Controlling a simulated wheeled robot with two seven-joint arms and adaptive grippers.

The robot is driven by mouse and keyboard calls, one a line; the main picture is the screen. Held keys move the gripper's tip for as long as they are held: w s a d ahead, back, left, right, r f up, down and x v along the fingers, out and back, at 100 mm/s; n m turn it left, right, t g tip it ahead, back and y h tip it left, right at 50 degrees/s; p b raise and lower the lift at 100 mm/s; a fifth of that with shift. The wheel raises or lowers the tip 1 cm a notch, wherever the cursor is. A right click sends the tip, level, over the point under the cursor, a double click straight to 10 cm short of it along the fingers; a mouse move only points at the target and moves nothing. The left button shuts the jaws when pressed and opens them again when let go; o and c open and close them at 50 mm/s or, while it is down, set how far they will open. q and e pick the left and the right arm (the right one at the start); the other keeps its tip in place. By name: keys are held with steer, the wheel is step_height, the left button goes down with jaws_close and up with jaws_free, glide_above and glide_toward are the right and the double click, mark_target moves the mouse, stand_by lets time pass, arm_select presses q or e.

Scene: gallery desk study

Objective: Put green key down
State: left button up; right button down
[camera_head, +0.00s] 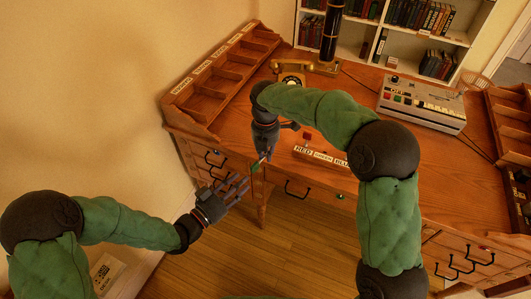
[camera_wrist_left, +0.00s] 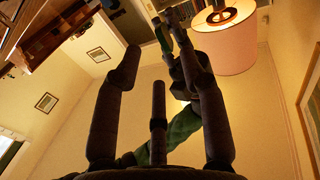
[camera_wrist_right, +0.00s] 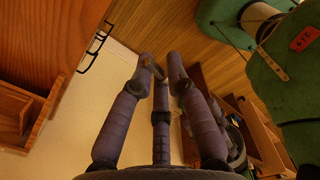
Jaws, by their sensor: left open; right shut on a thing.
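My right gripper (camera_head: 261,158) is shut on the green key (camera_head: 255,167), a small green piece at its fingertips, held in the air just off the desk's front edge. In the right wrist view the right gripper's fingers (camera_wrist_right: 162,68) are close together; the key is mostly hidden there. My left gripper (camera_head: 234,187) is open and empty, with fingers spread, just below and left of the right one. A holder labelled RED, GREEN and BLUE (camera_head: 321,157) lies on the desk near its front edge, partly hidden by my right arm.
The wooden desk (camera_head: 240,110) carries a slotted tray (camera_head: 215,75) at the left, a telephone (camera_head: 291,78) at the back and a button console (camera_head: 421,105) at the right. A small red object (camera_head: 307,135) is behind the holder. Drawers with black handles line the desk front.

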arm_select(q)
steer(key=v, duration=0.4)
step_height(320, 180, down, 17)
steer(key=a+n+g+y, duration=0.1)
steer(key=n+g+y, duration=0.4)
steer(key=n+y, duration=0.1)
arm_select(e)
steer(key=s+d+f+m, duration=0.35)
steer(key=d+m, duration=0.65)
steer(key=m, duration=0.4)
steer(key=s+d+f+m, duration=0.2)
steer(key=d+f+m, duration=0.2)
steer(key=d+m, duration=0.8)
arm_select(q)
steer(key=s+d+f+n+g+y, duration=0.1)
steer(key=s+d+f+n+g, duration=0.2)
steer(key=s+f+g, duration=0.5)
steer(key=s+f+n, duration=0.1)
steer(key=s+f, duration=0.3)
steer(key=f, duration=0.1)
steer(key=shift+s+d+y, duration=0.2)
steer(key=shift+s+y, duration=0.1)
steer(key=shift+s, duration=0.1)
arm_select(e)
steer(key=s+a+f+m, duration=0.2)
steer(key=s+f, duration=0.2)
steer(key=f, duration=0.1)
steer(key=shift+f, duration=0.2)
